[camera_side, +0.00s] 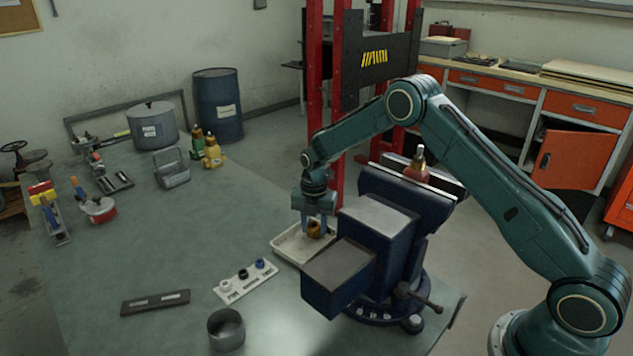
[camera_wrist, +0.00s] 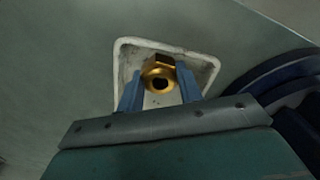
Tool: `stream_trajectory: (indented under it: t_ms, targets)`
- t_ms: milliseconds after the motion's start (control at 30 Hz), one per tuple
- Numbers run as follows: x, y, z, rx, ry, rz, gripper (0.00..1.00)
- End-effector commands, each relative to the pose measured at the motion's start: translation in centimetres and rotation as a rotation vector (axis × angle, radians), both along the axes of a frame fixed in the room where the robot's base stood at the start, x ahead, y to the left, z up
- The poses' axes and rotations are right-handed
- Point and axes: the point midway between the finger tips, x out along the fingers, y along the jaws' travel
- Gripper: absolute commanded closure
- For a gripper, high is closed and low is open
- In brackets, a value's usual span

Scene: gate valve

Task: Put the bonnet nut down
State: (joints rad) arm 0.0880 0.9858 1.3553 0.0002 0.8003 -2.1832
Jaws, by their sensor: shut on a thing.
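The bonnet nut (camera_side: 314,229) is a brass-coloured ring with a dark hole. My gripper (camera_side: 315,226) is shut on it, one blue finger on each side. I cannot tell whether the nut touches the tray floor. The tray is otherwise empty where it shows.
The blue vise (camera_side: 345,278) stands close to the right of the tray. A white holder (camera_side: 240,285) with small rings lies front left, near a dark bar (camera_side: 155,303) and a grey cup (camera_side: 226,330).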

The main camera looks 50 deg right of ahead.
Motion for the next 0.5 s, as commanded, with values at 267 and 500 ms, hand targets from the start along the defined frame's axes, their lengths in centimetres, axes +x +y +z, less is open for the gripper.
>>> stream_trajectory:
  t_ms: [267,500]
  targets:
    - [0.01,-0.01,-0.30,0.000,0.000,0.000,0.61]
    - [0.00,0.00,-0.28,0.000,0.000,0.000,0.43]
